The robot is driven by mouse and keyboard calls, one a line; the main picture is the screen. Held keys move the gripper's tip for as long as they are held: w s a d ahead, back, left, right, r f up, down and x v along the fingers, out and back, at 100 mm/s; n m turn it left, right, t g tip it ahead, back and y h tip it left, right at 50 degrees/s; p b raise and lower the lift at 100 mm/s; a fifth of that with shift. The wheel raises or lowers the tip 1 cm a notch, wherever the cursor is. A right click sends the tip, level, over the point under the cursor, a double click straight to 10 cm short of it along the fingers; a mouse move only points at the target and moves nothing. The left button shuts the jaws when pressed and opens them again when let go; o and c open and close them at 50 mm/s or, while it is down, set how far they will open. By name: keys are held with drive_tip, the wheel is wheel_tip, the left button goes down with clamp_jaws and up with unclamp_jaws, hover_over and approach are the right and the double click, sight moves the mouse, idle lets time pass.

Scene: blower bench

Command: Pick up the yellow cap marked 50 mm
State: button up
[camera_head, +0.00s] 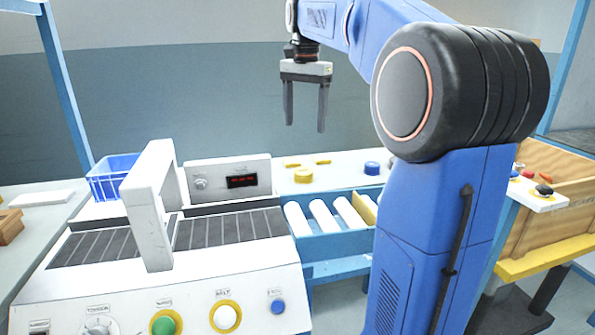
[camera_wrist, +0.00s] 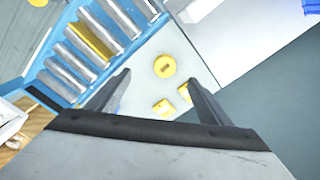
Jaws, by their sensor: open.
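A round yellow cap (camera_head: 304,175) lies on the white bench top behind the roller conveyor. In the wrist view a round yellow cap (camera_wrist: 164,66) shows between the fingertips, with a small dark marking too small to read. Two small yellow pieces lie beside it, a left one (camera_head: 292,165) and a right one (camera_head: 323,162). My gripper (camera_head: 305,127) is open and empty, pointing down well above the bench. It also shows in the wrist view (camera_wrist: 160,77), one finger on each side. I cannot read 50 mm on any piece.
A blue round piece (camera_head: 372,168) lies right of the cap. The blue-framed rollers (camera_head: 323,215) hold a yellow block (camera_head: 365,208). A white display box (camera_head: 229,178), a white arch (camera_head: 150,205) and a blue basket (camera_head: 112,176) stand left. Bench around the cap is mostly clear.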

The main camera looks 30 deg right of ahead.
sight(303, 170)
drive_tip(key=shift+m, duration=0.5)
drive_tip(key=w+f, duration=0.1)
drive_tip(key=f, duration=0.4)
drive_tip(key=w+d+f, duration=0.1)
drive_tip(key=f, duration=0.5)
drive_tip(key=w+f, duration=0.1)
drive_tip(key=f, duration=0.4)
drive_tip(key=shift+w+d+f, duration=0.1)
drive_tip(key=shift+d+f, duration=0.15)
drive_tip(key=shift+d, duration=0.15)
drive_tip(key=c, duration=1.1)
